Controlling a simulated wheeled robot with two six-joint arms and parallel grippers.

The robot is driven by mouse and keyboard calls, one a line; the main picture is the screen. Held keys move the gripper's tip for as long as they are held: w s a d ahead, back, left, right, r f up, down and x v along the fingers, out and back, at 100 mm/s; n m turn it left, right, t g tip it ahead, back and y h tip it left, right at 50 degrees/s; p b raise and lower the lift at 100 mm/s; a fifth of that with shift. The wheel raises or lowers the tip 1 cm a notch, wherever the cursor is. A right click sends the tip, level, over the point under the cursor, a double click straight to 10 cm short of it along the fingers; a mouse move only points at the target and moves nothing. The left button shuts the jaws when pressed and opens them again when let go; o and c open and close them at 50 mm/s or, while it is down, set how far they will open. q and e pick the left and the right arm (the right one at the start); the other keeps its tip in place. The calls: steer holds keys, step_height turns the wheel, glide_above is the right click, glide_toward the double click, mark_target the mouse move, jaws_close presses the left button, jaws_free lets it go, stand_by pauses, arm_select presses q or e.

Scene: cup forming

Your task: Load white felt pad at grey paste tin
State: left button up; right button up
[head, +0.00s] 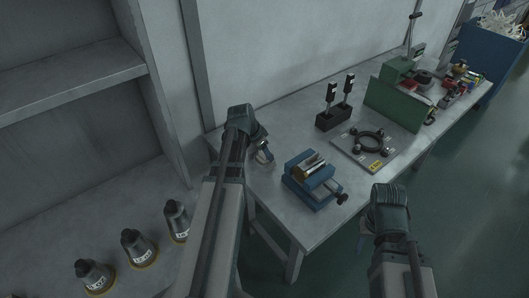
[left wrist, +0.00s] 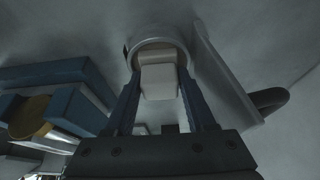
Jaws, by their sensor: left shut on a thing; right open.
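The white felt pad (left wrist: 158,82) is between the fingers of my left gripper (left wrist: 160,72) in the left wrist view. The grey paste tin (left wrist: 162,34) is a round, open-rimmed tin just beyond the fingertips. The pad's far end overlaps the tin's mouth in the picture; I cannot tell whether it touches the paste. In the head view the tin (head: 264,158) stands on the bench beside my left wrist, which hides the fingers and pad. My right gripper (head: 362,236) is off the bench's front edge, mostly hidden behind its wrist, holding nothing visible.
A blue vise (head: 313,181) with a brass piece stands right of the tin; it also shows in the left wrist view (left wrist: 60,75). Behind are a black stand (head: 333,119) and a plate with a black ring (head: 369,142). Several labelled weights (head: 139,248) stand at lower left.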

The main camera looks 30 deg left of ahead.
stand_by(0.6)
arm_select(q)
step_height(320, 180, up, 7)
steer(key=p, duration=0.7)
